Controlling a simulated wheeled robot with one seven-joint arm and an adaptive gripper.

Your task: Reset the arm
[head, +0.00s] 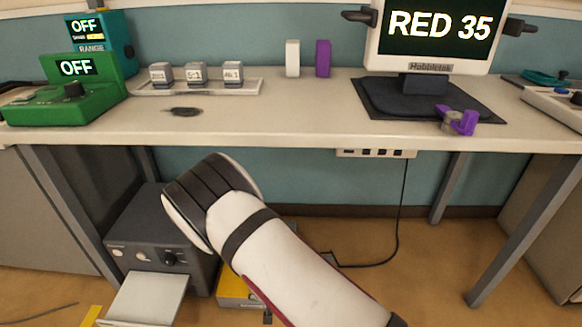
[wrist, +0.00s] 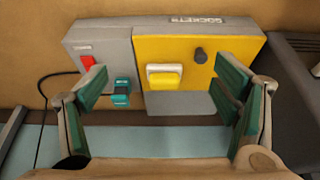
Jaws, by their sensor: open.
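My arm (head: 275,255) shows in the head view, white with dark bands, in front of the desk and bent below its top. My gripper (wrist: 163,80) shows in the wrist view, its two green-padded fingers spread wide apart with nothing held between them. I cannot tell whether the fingers touch the box. The gripper itself is hidden in the head view.
The desk (head: 300,120) holds a green device (head: 75,100), a block rack (head: 195,88), white (head: 292,58) and purple (head: 323,58) blocks, and a monitor (head: 433,35) reading RED 35. Beneath stand a dark machine (head: 150,235) with an open tray (head: 145,298) and desk legs (head: 520,230).

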